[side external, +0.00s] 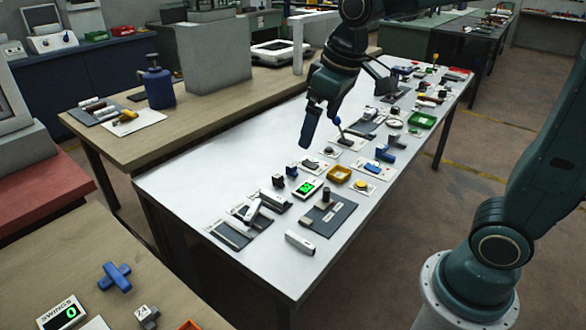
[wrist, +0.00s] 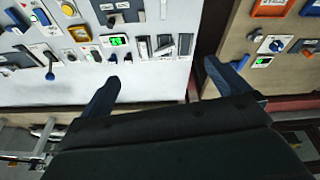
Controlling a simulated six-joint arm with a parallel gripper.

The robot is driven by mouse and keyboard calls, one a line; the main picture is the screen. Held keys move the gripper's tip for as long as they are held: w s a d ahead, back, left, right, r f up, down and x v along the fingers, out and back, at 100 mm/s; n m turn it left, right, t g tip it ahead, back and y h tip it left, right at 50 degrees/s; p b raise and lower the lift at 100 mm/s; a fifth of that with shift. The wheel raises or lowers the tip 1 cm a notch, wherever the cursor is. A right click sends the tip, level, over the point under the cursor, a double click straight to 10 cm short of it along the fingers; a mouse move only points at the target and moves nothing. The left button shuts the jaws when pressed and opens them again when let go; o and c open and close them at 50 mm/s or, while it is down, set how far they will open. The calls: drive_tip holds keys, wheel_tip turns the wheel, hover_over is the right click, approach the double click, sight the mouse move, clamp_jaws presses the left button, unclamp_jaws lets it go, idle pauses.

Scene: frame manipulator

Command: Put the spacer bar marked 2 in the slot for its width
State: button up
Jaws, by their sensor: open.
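A pale grey bar (side external: 300,242) lies flat near the table's front edge. It seems to show as a pale upright strip in the wrist view (wrist: 163,9). Another pale bar (side external: 252,212) lies at an angle over the dark slotted plates (side external: 230,234) at the table's left end. These plates also show in the wrist view (wrist: 165,45). No number can be read on either bar, so I cannot tell which is marked 2. My gripper (side external: 320,130) is open and empty, high above the table's back part. Its two blue fingers stand wide apart in the wrist view (wrist: 160,78).
A dark plate with a black post (side external: 328,200) stands beside the flat bar. A green-lit display (side external: 307,188), a yellow tray (side external: 340,174) and several small blue and black fixtures crowd the table's middle and right. The white tabletop (side external: 205,170) is bare at the back left.

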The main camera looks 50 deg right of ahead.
drive_tip(key=s+m+t, duration=0.2)
drive_tip(key=s, duration=1.3)
drive_tip(key=shift+s+d+f, duration=0.25)
drive_tip(key=shift+f, duration=0.1)
